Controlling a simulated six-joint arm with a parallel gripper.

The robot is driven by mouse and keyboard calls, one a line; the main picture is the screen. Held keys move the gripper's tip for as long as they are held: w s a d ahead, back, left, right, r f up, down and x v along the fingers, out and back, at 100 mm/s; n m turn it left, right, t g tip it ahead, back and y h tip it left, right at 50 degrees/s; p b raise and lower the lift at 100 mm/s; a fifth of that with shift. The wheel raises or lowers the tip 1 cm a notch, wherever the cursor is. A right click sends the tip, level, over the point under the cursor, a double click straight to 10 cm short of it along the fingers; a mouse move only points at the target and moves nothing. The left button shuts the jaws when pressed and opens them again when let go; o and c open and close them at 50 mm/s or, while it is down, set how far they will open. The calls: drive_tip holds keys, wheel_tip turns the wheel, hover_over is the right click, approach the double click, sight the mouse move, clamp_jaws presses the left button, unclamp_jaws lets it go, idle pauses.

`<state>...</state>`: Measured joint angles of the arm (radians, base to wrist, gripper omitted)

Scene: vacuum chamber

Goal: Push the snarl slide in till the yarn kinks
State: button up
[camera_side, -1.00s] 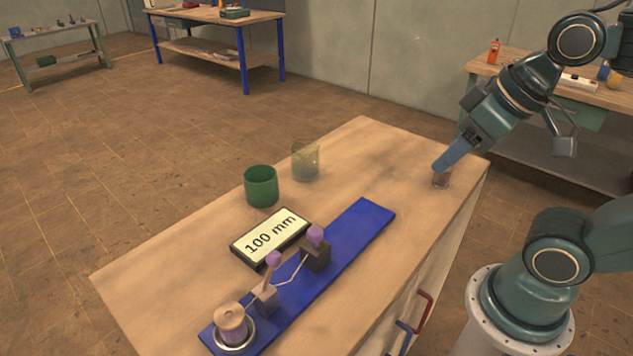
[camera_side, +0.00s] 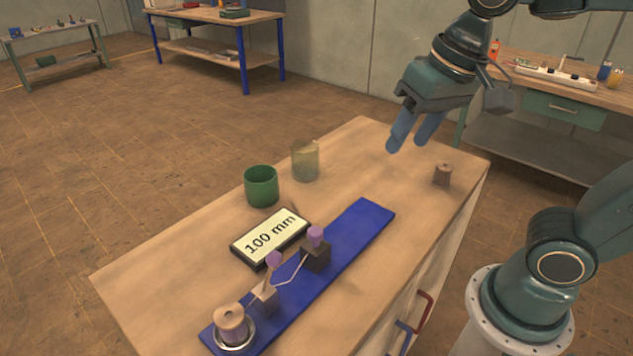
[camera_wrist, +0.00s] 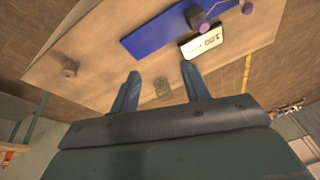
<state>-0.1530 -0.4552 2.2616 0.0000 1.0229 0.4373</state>
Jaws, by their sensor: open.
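A blue rail (camera_side: 347,229) lies along the bench top. On it stand a dark block (camera_side: 316,256) with a purple knob and a lighter block (camera_side: 264,298) with a purple knob. A pale yarn (camera_side: 290,273) runs between them with a bend in it. A yarn spool (camera_side: 232,323) sits in a metal cup at the rail's near end. I cannot tell which block is the snarl slide. My gripper (camera_side: 408,140) is open and empty, above the far part of the bench, away from the rail. The rail also shows in the wrist view (camera_wrist: 165,36).
A "100 mm" plate (camera_side: 270,238) lies left of the rail. A green cup (camera_side: 261,186) and a clear glass (camera_side: 305,160) stand behind it. A brown spool (camera_side: 442,175) stands near the bench's right edge. Bench top between glass and spool is clear.

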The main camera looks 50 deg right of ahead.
drive_tip(key=w+a+m+g, duration=0.2)
drive_tip(key=w+a+m, duration=0.1)
drive_tip(key=w+a, duration=0.2)
drive_tip(key=m+g, duration=0.2)
drive_tip(key=m, duration=0.1)
hover_over(315, 231)
drive_tip(key=shift+f+h, duration=0.3)
drive_tip(key=shift+f, duration=0.65)
drive_tip(key=shift+f, duration=0.1)
wheel_tip(315, 231, down, 14)
drive_tip(key=shift+r, duration=0.2)
clamp_jaws()
